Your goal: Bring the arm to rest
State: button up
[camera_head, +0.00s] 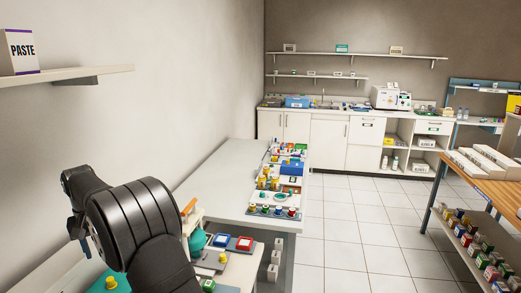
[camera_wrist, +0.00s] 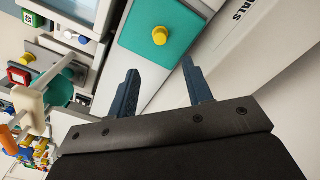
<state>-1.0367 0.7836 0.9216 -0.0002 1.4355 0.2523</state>
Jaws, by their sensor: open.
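My gripper (camera_wrist: 163,89) shows in the wrist view with its two dark blue fingers spread apart. It is open, and nothing is between the fingers. The fingers point towards a teal panel with a yellow knob (camera_wrist: 160,36), which lies beyond them. In the head view my dark arm fills the lower left, bent over the near worktop.
A white table (camera_head: 215,185) with a crowded row of small coloured items stands ahead. A shelf with a PASTE box (camera_head: 19,52) is on the left wall. A wooden-topped rack (camera_head: 485,187) stands at the right. Tiled floor (camera_head: 355,235) between them is clear.

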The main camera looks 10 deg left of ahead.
aim_at(110, 279)
notch_tip(110, 279, down, 12)
jog(key=shift+f, duration=0.2)
jog(key=r, duration=0.5)
jog(key=d+r, duration=0.1)
jog(key=r, duration=0.2)
jog(key=shift+w, duration=0.25)
jog(key=w+d+r, duration=0.1)
jog(key=d+r, duration=0.1)
jog(key=d, duration=1.2)
jog(key=w+d+r, duration=0.2)
jog(key=d+r, duration=0.1)
jog(key=d, duration=1.1)
jog(key=o, duration=1.2)
jog(key=shift+s, duration=0.1)
jog(key=s+d+r+m, duration=0.2)
jog(key=s+r+m, duration=0.5)
jog(key=s+m, duration=0.2)
notch_tip(110, 279, down, 10)
jog(key=shift+a+r, duration=0.1)
jog(key=shift+r, duration=0.1)
